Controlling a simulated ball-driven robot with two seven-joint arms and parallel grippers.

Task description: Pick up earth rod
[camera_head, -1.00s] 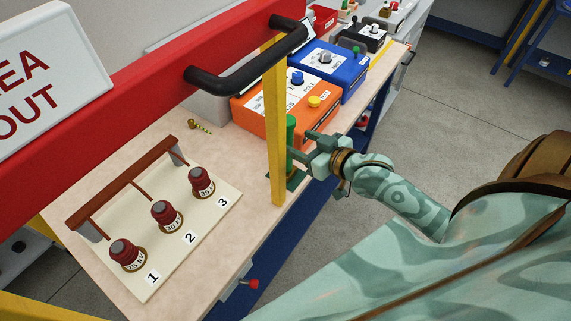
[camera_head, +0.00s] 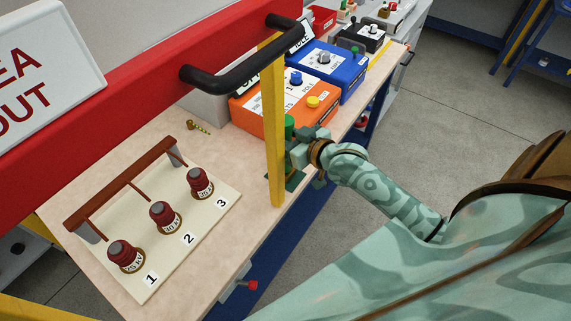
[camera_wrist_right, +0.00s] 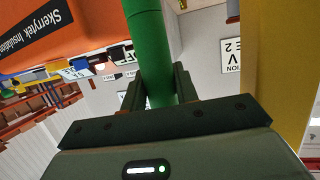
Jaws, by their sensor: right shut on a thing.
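The earth rod (camera_head: 289,125) is a green upright rod at the bench's front edge, beside the orange box and partly hidden behind the yellow post. In the right wrist view the green rod (camera_wrist_right: 149,45) runs down between the two fingers. My right gripper (camera_head: 297,152) is at the rod and shut on it; in the wrist view the gripper (camera_wrist_right: 159,88) has a finger on each side of the rod. The green foot (camera_head: 295,180) shows below the gripper. My left gripper is not in view.
An orange box (camera_head: 262,108) and blue box (camera_head: 335,65) lie behind. A board with three red insulators (camera_head: 190,235) is at left.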

